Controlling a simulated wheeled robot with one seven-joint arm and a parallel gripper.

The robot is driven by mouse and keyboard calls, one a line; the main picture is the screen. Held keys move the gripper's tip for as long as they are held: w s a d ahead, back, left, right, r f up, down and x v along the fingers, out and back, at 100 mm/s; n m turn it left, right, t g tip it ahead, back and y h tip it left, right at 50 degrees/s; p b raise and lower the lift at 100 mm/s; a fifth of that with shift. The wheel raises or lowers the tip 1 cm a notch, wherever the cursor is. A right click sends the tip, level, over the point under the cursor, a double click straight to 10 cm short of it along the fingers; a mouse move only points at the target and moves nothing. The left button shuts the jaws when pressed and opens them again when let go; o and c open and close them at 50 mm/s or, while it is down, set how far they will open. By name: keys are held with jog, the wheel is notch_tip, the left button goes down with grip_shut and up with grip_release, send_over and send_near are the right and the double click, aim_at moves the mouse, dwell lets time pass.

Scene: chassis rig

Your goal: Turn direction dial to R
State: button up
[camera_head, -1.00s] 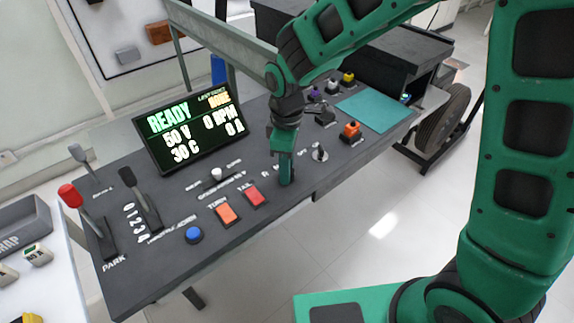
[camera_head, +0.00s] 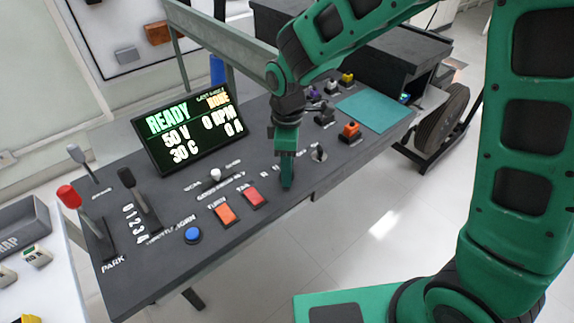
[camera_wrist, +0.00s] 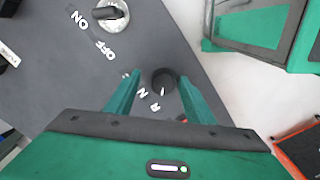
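The direction dial (camera_wrist: 162,80) is a round black knob with a white pointer line in the wrist view. White letters N and R lie beside it on the dark panel, with a third mark partly hidden by a finger. The pointer line faces the bottom of the picture, toward the R side. My gripper (camera_wrist: 159,77) is open, with one finger on each side of the dial. I cannot tell whether either finger touches it. In the head view my gripper (camera_head: 287,183) is low over the front of the console and hides the dial.
Orange TURN (camera_head: 226,214) and red TAIL (camera_head: 255,197) buttons lie left of my gripper. The display (camera_head: 188,127) reads READY. The console's front edge is near; bare floor lies beyond.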

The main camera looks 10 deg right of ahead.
jog(key=shift+s+a+r, duration=0.1)
jog(key=shift+r, duration=0.35)
notch_tip(320, 180, up, 10)
jog(key=shift+f, duration=0.1)
dwell(0.5)
jog(key=s+d+r+m, duration=0.15)
jog(key=d+m, duration=0.25)
jog(key=d, duration=0.4)
jog(key=s+d+m, duration=0.2)
jog(key=d+m, duration=0.1)
jog(key=d, duration=0.5)
jog(key=s+d+r+m, duration=0.1)
jog(key=s+d+m, duration=0.1)
jog(key=d+m, duration=0.35)
jog(key=s+d+f+m, duration=0.1)
jog(key=s+d+m, duration=0.8)
jog(key=s+d, duration=0.5)
jog(key=s, duration=0.3)
jog(key=shift+f+m, duration=0.35)
